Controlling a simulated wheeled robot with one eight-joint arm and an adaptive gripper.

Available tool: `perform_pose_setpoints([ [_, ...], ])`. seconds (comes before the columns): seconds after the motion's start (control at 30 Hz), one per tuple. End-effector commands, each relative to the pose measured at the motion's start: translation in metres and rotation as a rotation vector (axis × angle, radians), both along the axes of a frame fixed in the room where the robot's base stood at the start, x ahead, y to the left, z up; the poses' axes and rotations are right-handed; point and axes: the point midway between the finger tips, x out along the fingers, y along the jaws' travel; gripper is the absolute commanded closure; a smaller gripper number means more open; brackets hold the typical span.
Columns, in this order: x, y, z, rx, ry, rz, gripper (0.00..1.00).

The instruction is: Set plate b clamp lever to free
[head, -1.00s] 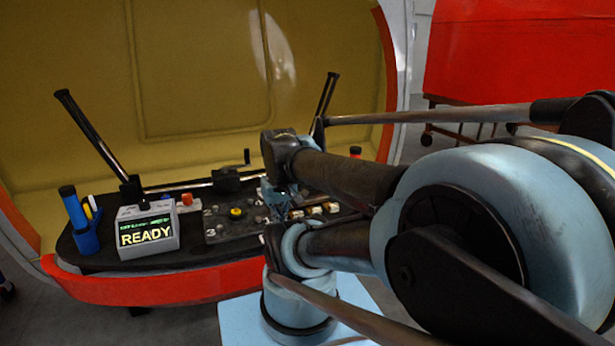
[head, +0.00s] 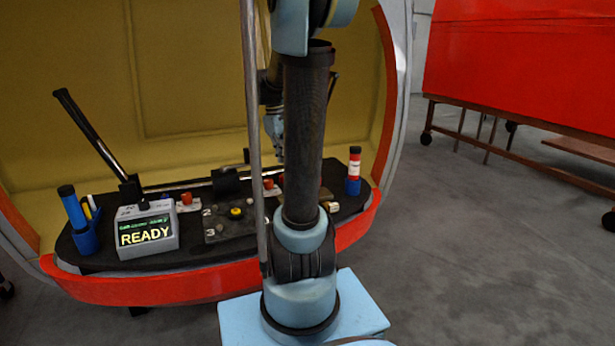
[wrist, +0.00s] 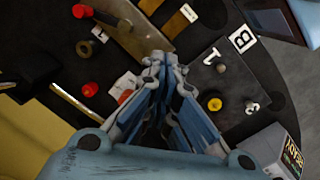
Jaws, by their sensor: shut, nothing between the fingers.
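Plate B (wrist: 232,92) is a dark plate on the black console, with a white "B" label, number tags, small grey studs and a yellow knob (wrist: 214,103). In the head view the plate (head: 218,230) lies right of the display, partly behind my arm. Red knobs (wrist: 90,90) with white tags stand beside it; one also shows in the head view (head: 186,198). I cannot tell which part is the clamp lever or how it is set. My gripper (wrist: 164,64) is shut and empty. In the head view (head: 275,130) it hangs above the console, apart from it.
A display (head: 148,230) reading "READY" and a blue pen holder (head: 83,235) stand at the left. A long black-handled lever (head: 95,140) rises behind them. A red-and-white cylinder (head: 354,172) stands at the right end.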

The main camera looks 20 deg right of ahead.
Motion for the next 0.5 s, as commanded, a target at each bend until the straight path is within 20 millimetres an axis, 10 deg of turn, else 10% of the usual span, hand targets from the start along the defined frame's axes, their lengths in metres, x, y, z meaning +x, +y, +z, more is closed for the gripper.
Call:
perform_pose_setpoints([
  [0.5,0.117,-0.063,-0.023,-0.022,0.151,0.235,1.00],
])
